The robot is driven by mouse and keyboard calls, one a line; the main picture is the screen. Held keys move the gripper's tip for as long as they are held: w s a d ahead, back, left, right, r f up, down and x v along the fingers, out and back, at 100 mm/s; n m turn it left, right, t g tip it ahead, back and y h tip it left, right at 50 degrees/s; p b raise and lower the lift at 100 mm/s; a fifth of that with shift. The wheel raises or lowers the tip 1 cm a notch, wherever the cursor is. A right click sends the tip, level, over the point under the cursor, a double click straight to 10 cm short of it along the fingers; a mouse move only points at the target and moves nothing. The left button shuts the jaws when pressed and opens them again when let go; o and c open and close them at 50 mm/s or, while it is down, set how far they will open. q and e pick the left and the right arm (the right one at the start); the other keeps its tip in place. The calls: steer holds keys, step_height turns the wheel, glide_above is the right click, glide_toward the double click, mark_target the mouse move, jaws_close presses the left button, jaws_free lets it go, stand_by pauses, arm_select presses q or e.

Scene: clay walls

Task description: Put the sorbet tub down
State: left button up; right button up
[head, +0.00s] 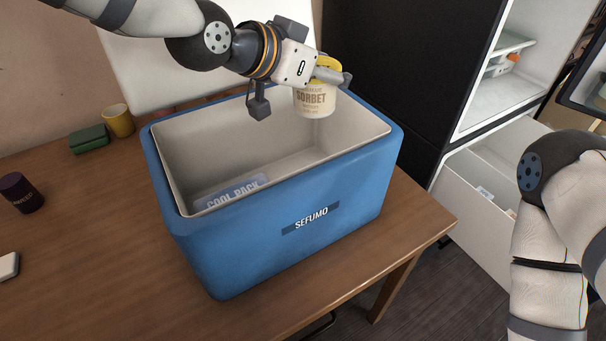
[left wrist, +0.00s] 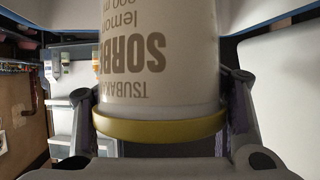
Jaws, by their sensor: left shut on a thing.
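The sorbet tub (head: 315,99) is a cream tub with a yellow lid and the word SORBET. My left gripper (head: 328,76) is shut on it near the lid and holds it upright over the right part of the open blue cooler box (head: 290,235). In the left wrist view the tub (left wrist: 160,60) fills the middle, between the two fingers of the gripper (left wrist: 165,125). The tub's underside is hidden. A cool pack (head: 232,192) lies inside the cooler at the left. My right gripper is out of view; only my right arm shows at the right edge.
The cooler stands on a wooden table (head: 100,250). A green box (head: 89,139), a yellow cup (head: 118,120) and a dark purple cup (head: 21,193) stand at the left. An open fridge (head: 500,100) with a pulled-out drawer (head: 478,205) is at the right.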

arm_select(q)
step_height(320, 180, down, 17)
steer(key=shift+a+f+b, duration=0.1)
steer(key=shift+b, duration=0.8)
steer(key=o, duration=1.5)
steer(key=shift+c, duration=0.2)
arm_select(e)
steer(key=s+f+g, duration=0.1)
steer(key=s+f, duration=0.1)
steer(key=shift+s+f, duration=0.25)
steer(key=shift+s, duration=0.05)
arm_select(q)
steer(key=shift+r, duration=0.85)
steer(key=p+v, duration=0.2)
steer(key=v, duration=1)
steer(key=shift+f, duration=0.2)
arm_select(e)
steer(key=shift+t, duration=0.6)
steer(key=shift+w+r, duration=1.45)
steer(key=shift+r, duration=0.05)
